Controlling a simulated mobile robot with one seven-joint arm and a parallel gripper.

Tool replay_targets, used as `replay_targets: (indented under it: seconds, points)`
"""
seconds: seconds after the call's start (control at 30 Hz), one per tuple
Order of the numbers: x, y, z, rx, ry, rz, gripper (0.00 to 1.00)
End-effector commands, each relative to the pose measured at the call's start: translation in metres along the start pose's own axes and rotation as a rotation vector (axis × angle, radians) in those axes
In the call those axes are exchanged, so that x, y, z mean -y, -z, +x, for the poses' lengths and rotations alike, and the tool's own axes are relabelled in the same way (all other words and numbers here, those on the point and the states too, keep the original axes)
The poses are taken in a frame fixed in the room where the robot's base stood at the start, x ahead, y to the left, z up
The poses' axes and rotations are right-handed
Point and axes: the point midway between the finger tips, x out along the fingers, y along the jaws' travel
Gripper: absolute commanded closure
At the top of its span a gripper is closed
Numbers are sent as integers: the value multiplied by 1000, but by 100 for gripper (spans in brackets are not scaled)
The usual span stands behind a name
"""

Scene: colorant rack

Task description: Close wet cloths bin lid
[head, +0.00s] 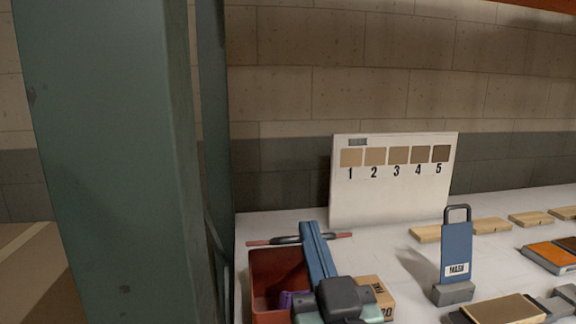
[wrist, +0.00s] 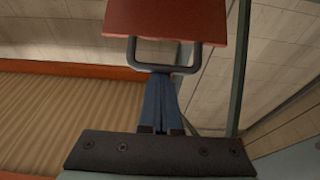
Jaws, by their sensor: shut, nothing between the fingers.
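The red bin (head: 262,296) stands at the bottom left of the bench in the head view. Its top is open, and dark red and purple cloths show inside. The lid (head: 334,236) appears as a thin reddish edge above the bin's back, with a dark handle. In the wrist view, the red lid (wrist: 175,18) and its dark U-shaped handle (wrist: 190,62) are straight ahead. My gripper (head: 309,226) reaches over the bin to the lid. Its blue fingers are shut and empty, with tips (wrist: 162,76) at the handle bar; whether they touch it I cannot tell.
A green post (head: 120,160) rises left of the bin. A cardboard box (head: 384,298) is right of it, partly behind my arm. A sample board (head: 394,200) numbered 1 to 5 stands behind. A blue tool in a grey block (head: 455,292) and wooden blocks (head: 490,226) are right.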

Motion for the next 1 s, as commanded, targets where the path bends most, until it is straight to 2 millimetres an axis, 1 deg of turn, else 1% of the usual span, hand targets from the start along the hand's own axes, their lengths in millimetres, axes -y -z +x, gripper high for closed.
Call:
replay_targets:
  seconds: [0.03, 0.4, 0.67, 1.0]
  points:
    - [0, -17, -8, -23, 0, 0, 100]
    - [0, -46, -35, -199, 1, 1, 100]
    - [0, -65, -48, -312, 1, 1, 100]
    - [0, -81, -57, -318, 2, 0, 100]
